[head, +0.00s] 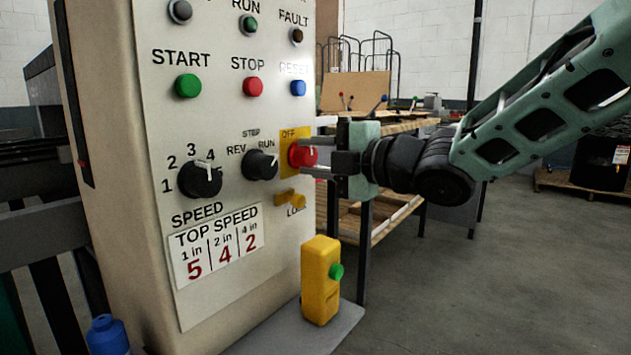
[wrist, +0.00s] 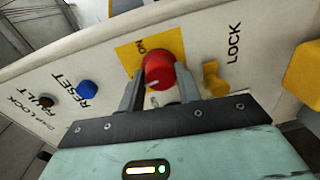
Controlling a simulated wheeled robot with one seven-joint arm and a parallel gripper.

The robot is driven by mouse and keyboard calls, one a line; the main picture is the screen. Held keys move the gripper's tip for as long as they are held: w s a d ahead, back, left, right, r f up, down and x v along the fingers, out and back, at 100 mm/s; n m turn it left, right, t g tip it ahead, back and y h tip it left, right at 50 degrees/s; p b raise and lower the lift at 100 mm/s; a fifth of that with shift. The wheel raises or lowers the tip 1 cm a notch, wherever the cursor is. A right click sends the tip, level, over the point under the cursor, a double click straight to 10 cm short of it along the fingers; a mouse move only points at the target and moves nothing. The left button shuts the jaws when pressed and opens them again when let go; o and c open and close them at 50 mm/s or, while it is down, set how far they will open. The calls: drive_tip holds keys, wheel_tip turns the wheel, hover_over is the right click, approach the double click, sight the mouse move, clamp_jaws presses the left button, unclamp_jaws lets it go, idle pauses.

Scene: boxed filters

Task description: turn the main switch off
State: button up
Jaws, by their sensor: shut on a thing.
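The main switch is a round red knob (head: 303,154) on a yellow plate (head: 287,167) at the right edge of the control panel's face. "OFF" reads at the top of the plate in the head view. My gripper (head: 313,157) reaches in from the right, with its fingers at the knob. In the wrist view the red knob (wrist: 159,70) sits between the two fingers (wrist: 157,88), and the gripper is shut on it. A small pale mark shows on the knob's side. The fingers hide part of the plate, and I cannot tell the switch's exact setting.
The REV/RUN selector (head: 260,165) and blue RESET button (head: 298,88) are close by. A yellow lock tab (head: 290,198) sticks out below the switch. A yellow box with a green button (head: 320,280) stands lower right. A wooden bench (head: 385,215) stands behind; open floor lies right.

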drive_tip(key=shift+f+n+b, duration=0.15)
drive_tip(key=shift+n+b, duration=0.85)
drive_tip(key=shift+b, duration=0.3)
drive_tip(key=o, duration=1)
drive_tip(key=p+v, duration=0.2)
drive_tip(key=v, duration=1.5)
drive_tip(key=shift+s, duration=0.3)
